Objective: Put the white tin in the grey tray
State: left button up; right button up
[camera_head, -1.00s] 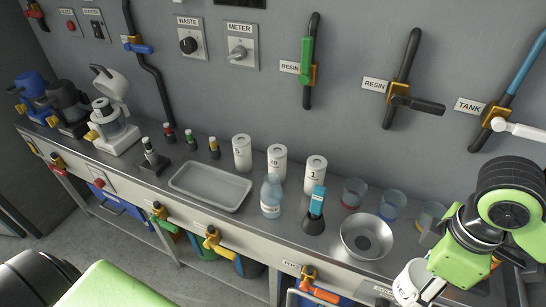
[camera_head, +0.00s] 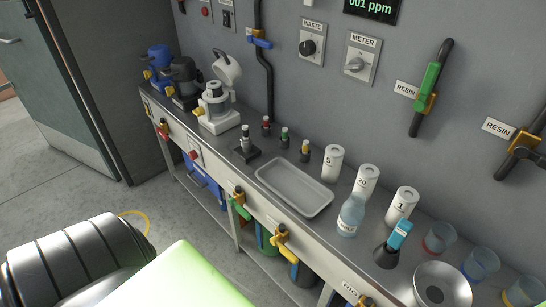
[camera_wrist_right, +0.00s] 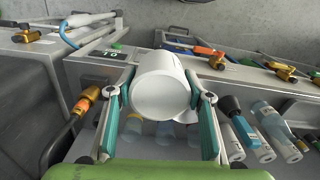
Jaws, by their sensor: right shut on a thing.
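The grey tray (camera_head: 293,188) lies empty on the metal counter, near the middle of the head view. The right wrist view shows my right gripper (camera_wrist_right: 161,97) shut on a white tin (camera_wrist_right: 161,84), a plain round cylinder with its pale flat end facing the camera. A finger presses on each side of the tin. It is held above the counter, with cups behind and below it. My right gripper and this tin are outside the head view. My left gripper is not in view.
Three white canisters (camera_head: 332,163), a clear bottle (camera_head: 350,216) and a dark-based blue item (camera_head: 389,246) stand right of the tray. A metal bowl (camera_head: 442,285) and several cups are farther right. Small capped vials (camera_head: 284,137) stand behind the tray. Valve handles (camera_head: 285,240) stick out along the front edge.

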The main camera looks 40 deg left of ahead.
aim_at(292, 189)
jog(key=i+j+u, duration=0.1)
jog(key=u, duration=0.3)
jog(key=i+j+u, duration=0.1)
jog(key=u, duration=0.3)
jog(key=i+u, duration=0.15)
jog(key=u, duration=0.2)
jog(key=i+j+u, duration=0.1)
jog(key=u, duration=0.3)
